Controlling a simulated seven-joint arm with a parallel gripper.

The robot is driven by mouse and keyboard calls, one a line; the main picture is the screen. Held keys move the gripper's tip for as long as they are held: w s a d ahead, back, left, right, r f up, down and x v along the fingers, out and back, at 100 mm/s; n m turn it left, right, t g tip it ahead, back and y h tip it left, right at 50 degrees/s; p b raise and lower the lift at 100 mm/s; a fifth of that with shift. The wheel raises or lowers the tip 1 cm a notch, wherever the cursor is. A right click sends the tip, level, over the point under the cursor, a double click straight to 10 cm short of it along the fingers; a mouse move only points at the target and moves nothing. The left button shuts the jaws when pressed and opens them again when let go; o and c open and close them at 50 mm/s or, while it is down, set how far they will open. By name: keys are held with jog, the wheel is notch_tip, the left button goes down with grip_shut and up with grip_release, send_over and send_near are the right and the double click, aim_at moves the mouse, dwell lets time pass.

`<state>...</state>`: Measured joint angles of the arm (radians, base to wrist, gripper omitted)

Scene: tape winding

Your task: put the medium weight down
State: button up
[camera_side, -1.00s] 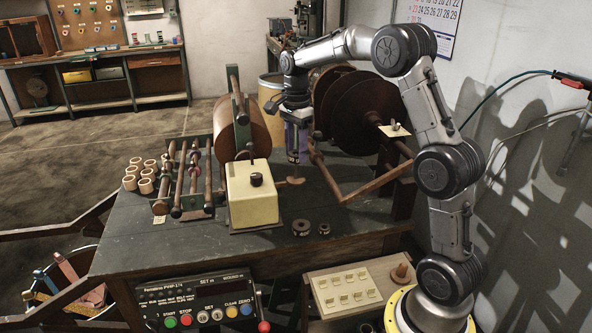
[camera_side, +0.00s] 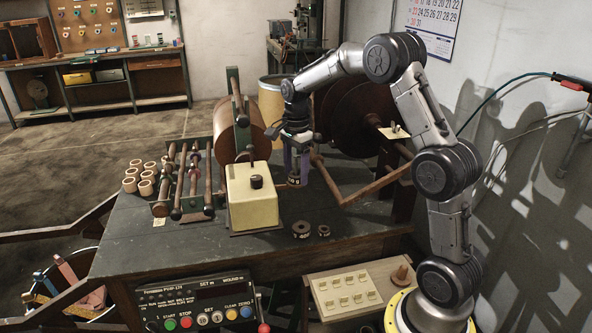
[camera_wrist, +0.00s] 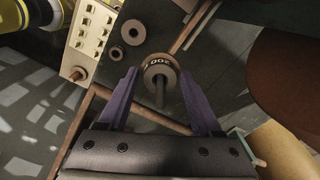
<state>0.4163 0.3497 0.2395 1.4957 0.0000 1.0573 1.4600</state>
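The medium weight is a dark ring with a pale numbered band (camera_side: 293,181), low behind the cream box, at the tips of my gripper (camera_side: 296,177). The wrist view shows the weight (camera_wrist: 153,70) between the purple fingertips of my gripper (camera_wrist: 159,72), with a thin rod standing through its hole. The fingers appear shut on its sides, though any small gap at the left finger is hard to judge. The weight is level and at the height of the rod's round base plate, which it covers. I cannot tell whether it fully rests there.
The cream box (camera_side: 252,197) stands left of my gripper. A wooden arm (camera_side: 333,188) and large brown discs (camera_side: 362,112) are close on the right.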

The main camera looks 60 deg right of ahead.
jog(key=shift+o, duration=0.5)
